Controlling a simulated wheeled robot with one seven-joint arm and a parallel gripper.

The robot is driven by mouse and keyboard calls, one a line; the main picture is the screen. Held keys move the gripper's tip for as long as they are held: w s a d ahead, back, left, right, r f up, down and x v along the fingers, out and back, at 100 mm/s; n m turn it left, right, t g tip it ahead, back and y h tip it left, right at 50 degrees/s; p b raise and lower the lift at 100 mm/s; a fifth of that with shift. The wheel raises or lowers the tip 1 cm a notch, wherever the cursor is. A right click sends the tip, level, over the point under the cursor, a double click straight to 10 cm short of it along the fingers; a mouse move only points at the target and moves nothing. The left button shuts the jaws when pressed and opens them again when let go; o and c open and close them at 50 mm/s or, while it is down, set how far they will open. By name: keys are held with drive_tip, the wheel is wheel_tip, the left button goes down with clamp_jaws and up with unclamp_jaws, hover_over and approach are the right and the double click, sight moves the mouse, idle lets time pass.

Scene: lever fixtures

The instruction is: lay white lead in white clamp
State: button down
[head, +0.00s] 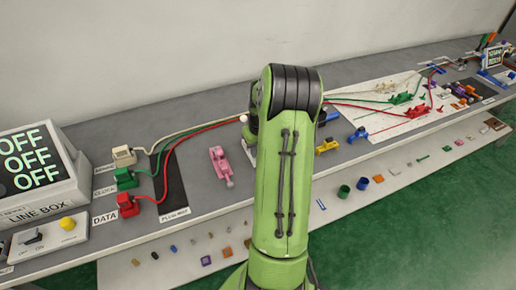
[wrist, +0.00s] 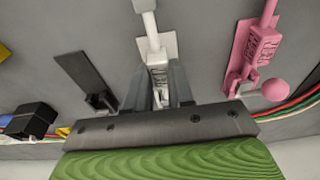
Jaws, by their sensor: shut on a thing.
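The white lead (head: 185,133) runs from a white plug (head: 123,155) along the bench and passes behind my arm. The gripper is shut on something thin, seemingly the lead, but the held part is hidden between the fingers. In the head view my arm hides the gripper and most of the white clamp; a white edge (head: 249,150) shows beside it.
A pink clamp (head: 217,160) stands left of the white one in the head view. A yellow clamp (head: 327,146) and a blue one (head: 358,135) stand to the right. Green (head: 160,165) and red (head: 166,180) leads run alongside. The line box (head: 40,190) stands at far left.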

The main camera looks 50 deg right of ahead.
drive_tip(key=shift+f+b, duration=0.45)
drive_tip(key=shift+f, duration=0.15)
drive_tip(key=shift+c, duration=2.1)
unclamp_jaws()
drive_tip(key=shift+r, duration=0.1)
drive_tip(key=shift+r+p, duration=2.85)
drive_tip(key=shift+r, duration=0.7)
drive_tip(key=shift+f, duration=0.1)
